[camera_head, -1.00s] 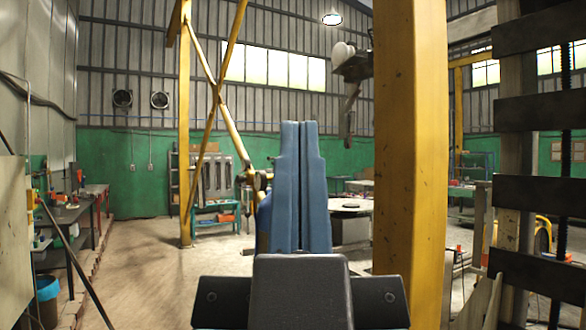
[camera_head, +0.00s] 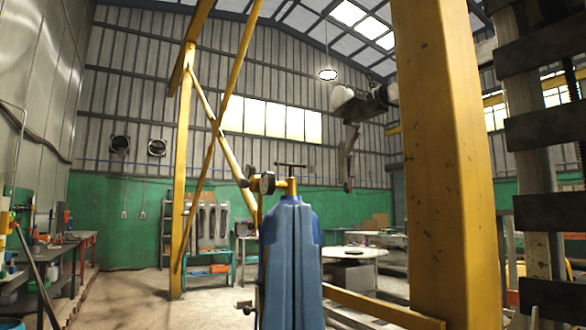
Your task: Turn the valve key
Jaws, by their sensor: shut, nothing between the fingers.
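The valve key (camera_head: 290,166) is a dark T-shaped handle, with its bar level and its stem upright. It stands on a brass valve (camera_head: 287,184) with a round gauge on its left. Below the valve is a blue gas cylinder (camera_head: 262,245), mostly hidden behind my gripper. My gripper (camera_head: 293,208) points up with its two blue fingers side by side, shut and empty. Its tips are below the valve key in the picture and look nearer to me than the cylinder. I see no contact with the key; the distance in depth is hard to judge.
A thick yellow post (camera_head: 440,160) stands close on the right, beside a dark slatted column (camera_head: 545,125). A grey-white jointed mechanism (camera_head: 365,103) hangs at upper right. A yellow cross brace (camera_head: 214,127) stands behind left. A bench (camera_head: 60,250) lines the left wall. Open floor lies between.

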